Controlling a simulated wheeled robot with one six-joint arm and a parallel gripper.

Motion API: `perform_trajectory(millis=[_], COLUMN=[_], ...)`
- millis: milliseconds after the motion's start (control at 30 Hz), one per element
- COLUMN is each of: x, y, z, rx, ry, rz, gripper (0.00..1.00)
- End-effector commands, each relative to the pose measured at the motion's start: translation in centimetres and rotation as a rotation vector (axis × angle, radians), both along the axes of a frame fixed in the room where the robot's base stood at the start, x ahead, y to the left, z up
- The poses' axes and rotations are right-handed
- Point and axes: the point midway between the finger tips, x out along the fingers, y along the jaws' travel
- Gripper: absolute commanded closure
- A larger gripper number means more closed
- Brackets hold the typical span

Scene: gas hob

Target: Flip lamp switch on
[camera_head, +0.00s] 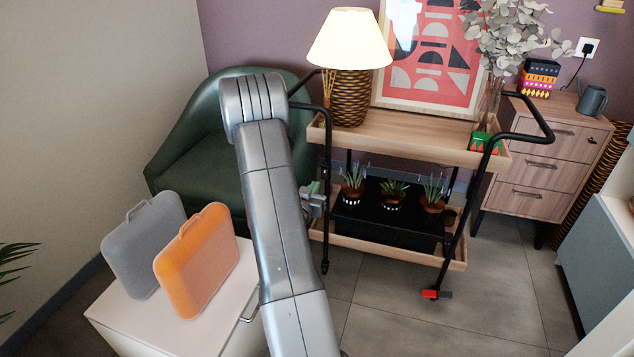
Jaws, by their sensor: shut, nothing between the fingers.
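The lamp stands upright at the left end of the cart's wooden top. It has a bright cream shade (349,40) and a dark woven base (350,98). The shade looks pale and luminous. I cannot make out a switch on it. My arm rises through the middle of the view and bends over in front of the green armchair. My gripper (315,200) shows only in part, low beside the cart's left black post and below the lamp. It is shut and empty, apart from the lamp. The arm link hides some of it.
The wooden cart (425,140) has black handles and a lower shelf with several potted plants. A framed print (432,60) leans behind the lamp. A green armchair (200,130) stands left. An orange case (197,262) and a grey case (143,245) stand on a white cabinet.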

Motion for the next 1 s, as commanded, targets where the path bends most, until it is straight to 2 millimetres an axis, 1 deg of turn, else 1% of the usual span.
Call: perform_trajectory(millis=[33,100,200,300,400,767,867,1000], x=[-0.9,-2.0,-3.3,-4.2,-4.6,-4.6,-4.2,-2.6], y=[0.4,0.8,1.2,1.4,1.5,1.5,1.4,0.7], z=[0.3,0.5,0.7,0.8,0.8,0.8,0.7,0.3], rx=[0.0,0.0,-0.001,0.001,0.0,0.001,0.001,0.0], ry=[0.002,0.001,0.001,0.002,0.001,0.001,0.001,-0.001], rz=[0.003,0.003,0.002,0.002,0.001,0.0,0.0,-0.003], gripper=[1.0,1.0,1.0,1.0,1.0,1.0,1.0,1.0])
